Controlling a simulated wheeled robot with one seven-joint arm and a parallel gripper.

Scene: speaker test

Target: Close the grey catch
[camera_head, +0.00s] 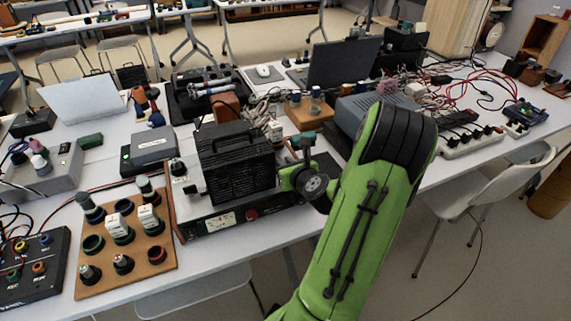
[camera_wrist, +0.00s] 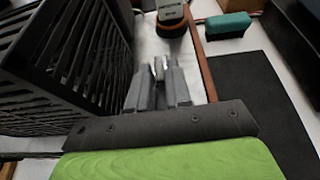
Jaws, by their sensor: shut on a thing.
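A black slatted box (camera_head: 235,165) with a top handle stands on a low unit with wooden side panels; its slatted side also fills the left of the wrist view (camera_wrist: 75,60). My gripper (camera_wrist: 157,74) is beside that slatted side, with its grey fingers close together. A small light-grey piece (camera_wrist: 158,67), which looks like the grey catch, shows between the fingertips. The fingers hide most of it, so I cannot tell how far it is turned. In the head view my green wrist and arm hide the fingers and the catch.
A wooden panel edge (camera_wrist: 198,55) runs just right of the fingers. An orange and black tool (camera_wrist: 171,18) stands beyond the fingertips, and a teal block (camera_wrist: 227,25) lies right of it. A wooden board with several knobs (camera_head: 168,262) lies at the front left.

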